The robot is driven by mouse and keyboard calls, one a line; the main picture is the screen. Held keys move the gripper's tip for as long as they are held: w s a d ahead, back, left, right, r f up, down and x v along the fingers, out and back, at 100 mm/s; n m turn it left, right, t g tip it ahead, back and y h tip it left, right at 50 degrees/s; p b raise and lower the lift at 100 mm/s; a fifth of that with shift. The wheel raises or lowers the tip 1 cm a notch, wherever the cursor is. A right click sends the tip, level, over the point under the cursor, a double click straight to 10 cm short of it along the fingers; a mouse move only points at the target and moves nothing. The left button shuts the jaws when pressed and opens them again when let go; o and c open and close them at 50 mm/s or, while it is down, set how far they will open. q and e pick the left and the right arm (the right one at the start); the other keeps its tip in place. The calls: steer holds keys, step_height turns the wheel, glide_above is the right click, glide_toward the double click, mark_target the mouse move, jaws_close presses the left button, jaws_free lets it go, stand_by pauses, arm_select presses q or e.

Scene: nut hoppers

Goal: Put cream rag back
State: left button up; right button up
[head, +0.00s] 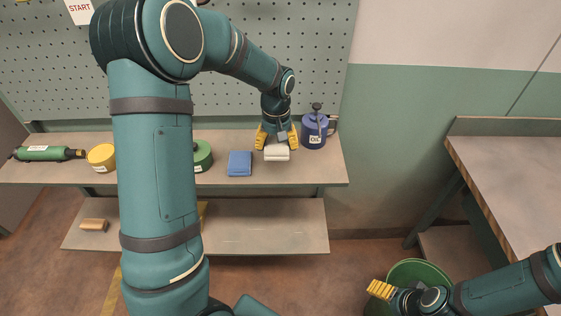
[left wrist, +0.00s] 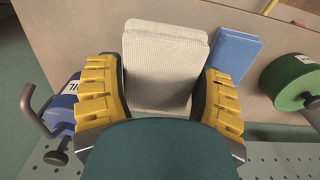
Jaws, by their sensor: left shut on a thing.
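The cream rag (head: 277,153) is a folded, pale cloth at the shelf top, between the blue cloth and the blue oil can. My left gripper (head: 276,141) is shut on it, with yellow fingers on either side. In the left wrist view the rag (left wrist: 165,62) sits between the two yellow fingers of the left gripper (left wrist: 160,95). I cannot tell whether the rag touches the shelf. My right gripper (head: 381,290) shows its yellow fingers at the lower right, by a green bin; its opening is not clear.
The shelf (head: 312,172) also holds a folded blue cloth (head: 240,164), a blue oil can (head: 314,131), a green round container (head: 203,156), a yellow one (head: 101,157) and a green bottle (head: 45,154). A pegboard (head: 290,50) stands behind. A brush (head: 94,225) lies on the lower shelf.

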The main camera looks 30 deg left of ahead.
mark_target(277, 169)
arm_select(q)
steer(key=f, duration=0.3)
steer(key=shift+s, duration=0.3)
steer(key=shift+w+f, duration=0.15)
steer(key=shift+f, duration=0.5)
step_height(277, 169, down, 4)
steer(key=shift+r+b, duration=0.25)
steer(key=shift+b, duration=0.15)
steer(key=shift+c, duration=0.5)
steer(key=o, duration=1.2)
step_height(277, 169, up, 12)
steer(key=shift+r+p, duration=0.1)
steer(key=shift+p, duration=0.65)
